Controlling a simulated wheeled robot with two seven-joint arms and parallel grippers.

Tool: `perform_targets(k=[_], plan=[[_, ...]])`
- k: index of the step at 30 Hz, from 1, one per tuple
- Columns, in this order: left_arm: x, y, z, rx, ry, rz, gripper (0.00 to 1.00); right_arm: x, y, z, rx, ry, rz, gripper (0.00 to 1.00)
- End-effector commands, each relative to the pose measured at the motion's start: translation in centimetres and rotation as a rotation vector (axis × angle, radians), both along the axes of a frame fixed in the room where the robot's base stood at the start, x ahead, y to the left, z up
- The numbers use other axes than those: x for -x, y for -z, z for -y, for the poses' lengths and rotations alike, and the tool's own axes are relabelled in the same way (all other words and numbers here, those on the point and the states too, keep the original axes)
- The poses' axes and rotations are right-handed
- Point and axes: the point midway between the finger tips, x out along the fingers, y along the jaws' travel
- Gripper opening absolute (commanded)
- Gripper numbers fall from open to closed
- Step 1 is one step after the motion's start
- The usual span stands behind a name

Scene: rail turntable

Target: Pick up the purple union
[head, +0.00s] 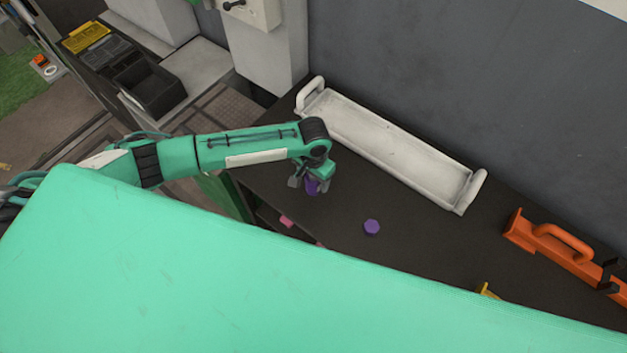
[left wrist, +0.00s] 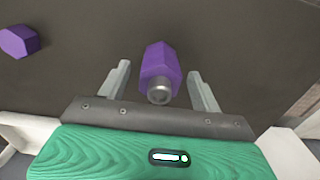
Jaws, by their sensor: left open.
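A purple hexagonal fitting with a round metal end, which I take for the purple union (left wrist: 158,62), stands on the dark table between the fingers of my left gripper (left wrist: 160,74). The fingers are open, one on each side of it, with a gap on both sides. In the head view my left gripper (head: 311,184) points down over the fitting (head: 312,187), partly hiding it. A second purple hexagonal piece (head: 372,227) lies apart on the table; it also shows at the left edge of the left wrist view (left wrist: 18,41). My right gripper is out of view.
A long white tray with end handles (head: 395,148) lies along the wall behind my left gripper. An orange handled holder (head: 560,245) stands at the right. A small pink piece (head: 287,222) and a yellow piece (head: 488,291) are near the front. The table between is clear.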

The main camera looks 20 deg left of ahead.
Motion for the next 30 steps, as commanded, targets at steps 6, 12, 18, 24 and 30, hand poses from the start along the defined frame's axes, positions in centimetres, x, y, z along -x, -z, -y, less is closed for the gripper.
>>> perform_targets(k=[6, 12, 18, 24, 30], plan=[[0.0, 0.0, 0.0, 0.000, 0.000, 0.000, 0.54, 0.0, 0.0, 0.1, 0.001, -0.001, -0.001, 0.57], [0.0, 0.0, 0.0, 0.001, 0.000, 0.000, 0.14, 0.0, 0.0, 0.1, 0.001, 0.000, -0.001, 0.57], [-0.1, -0.1, 0.0, 0.001, 0.000, 0.001, 0.06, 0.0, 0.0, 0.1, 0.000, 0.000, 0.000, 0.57], [-0.1, -0.5, 0.0, 0.003, -0.001, 0.001, 0.06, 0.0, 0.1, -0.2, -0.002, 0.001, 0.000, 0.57], [-0.1, -3.1, 0.1, 0.003, 0.002, 0.003, 0.06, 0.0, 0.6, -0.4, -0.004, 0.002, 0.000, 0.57]])
